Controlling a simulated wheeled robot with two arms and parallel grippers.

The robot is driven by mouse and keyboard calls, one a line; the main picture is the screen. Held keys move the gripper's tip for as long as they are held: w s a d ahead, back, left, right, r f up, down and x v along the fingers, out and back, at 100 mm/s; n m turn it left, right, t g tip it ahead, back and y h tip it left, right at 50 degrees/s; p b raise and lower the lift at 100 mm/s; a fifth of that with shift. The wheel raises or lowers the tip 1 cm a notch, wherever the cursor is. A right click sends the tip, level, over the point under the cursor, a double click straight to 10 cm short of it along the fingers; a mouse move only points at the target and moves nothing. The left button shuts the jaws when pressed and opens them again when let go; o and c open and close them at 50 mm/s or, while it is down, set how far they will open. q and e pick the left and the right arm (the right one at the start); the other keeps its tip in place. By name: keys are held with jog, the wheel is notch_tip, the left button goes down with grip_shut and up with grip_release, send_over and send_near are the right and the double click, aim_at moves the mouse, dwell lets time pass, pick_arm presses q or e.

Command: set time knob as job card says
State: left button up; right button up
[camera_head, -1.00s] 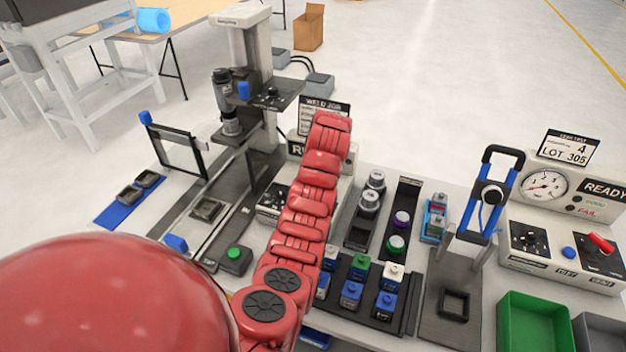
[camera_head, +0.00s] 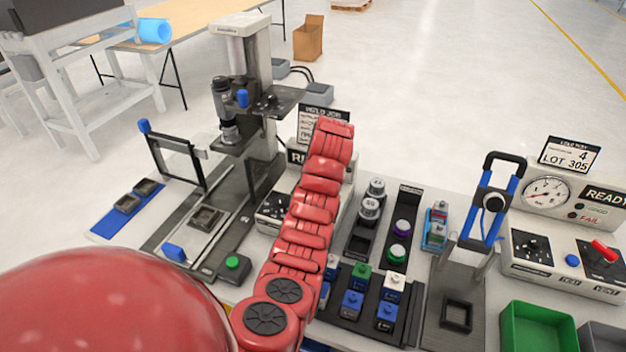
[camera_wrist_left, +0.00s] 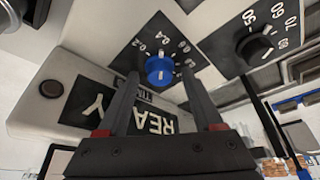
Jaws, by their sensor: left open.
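The blue time knob (camera_wrist_left: 159,68) sits on a black dial plate marked 0.2 to 0.8 in the left wrist view. My left gripper (camera_wrist_left: 160,82) is open, with one finger on each side of the blue knob; I cannot tell whether they touch it. The exact knob setting is too small to read. In the head view my red arm hides that gripper and most of the control box (camera_head: 272,207). The job card (camera_head: 310,118), headed WELD JOB, stands behind the arm, partly covered, its lines unreadable. My right gripper is not in view.
A black knob (camera_wrist_left: 257,48) with a scale of 50 to 80 is beside the blue one. A READY panel (camera_wrist_left: 115,110) lies under the fingers. The press column (camera_head: 245,60) stands left of my arm; trays with coloured parts (camera_head: 362,290) are to its right.

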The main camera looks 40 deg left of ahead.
pick_arm(q)
jog(key=shift+r, duration=0.15)
jog(key=shift+d+r, duration=0.15)
jog(key=shift+r, duration=0.2)
jog(key=shift+s+d+r+b, duration=0.15)
jog(key=shift+d+r+b, duration=0.1)
jog(key=shift+r+b, duration=0.3)
jog(key=p+v, duration=0.3)
jog(key=v, duration=1.2)
